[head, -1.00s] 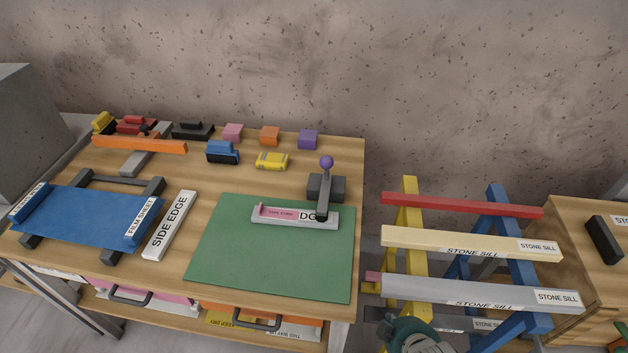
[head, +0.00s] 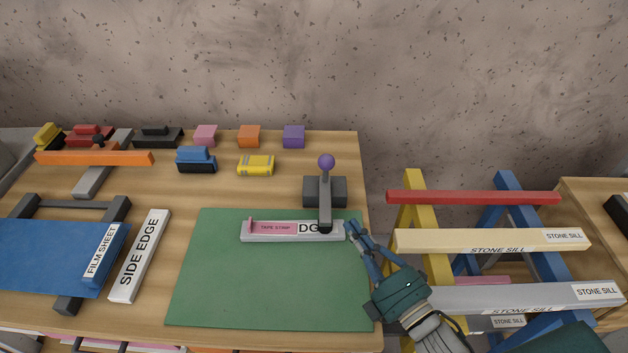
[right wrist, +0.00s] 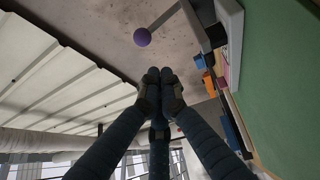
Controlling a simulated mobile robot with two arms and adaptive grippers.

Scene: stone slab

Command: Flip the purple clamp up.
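The clamp (head: 340,191) has a dark grey block base, a grey arm and a purple ball knob (head: 326,162). It stands at the back edge of the green mat (head: 260,290). Its arm reaches forward over the light grey bar (head: 243,237), which carries a pink tape stamp strip (head: 275,227). My right gripper (head: 355,227) is just right of the bar's end, over the mat's right edge, pointing up-left. Its fingertips are together and empty in the right wrist view (right wrist: 159,74), where the purple knob (right wrist: 142,37) shows beyond them, apart. My left gripper is out of view.
A rack of sills (head: 490,240) stands close right of the table. Small coloured blocks, including a purple block (head: 293,137) and a yellow one (head: 256,166), sit behind the mat. The side edge bar (head: 140,255) lies left. The mat's front is clear.

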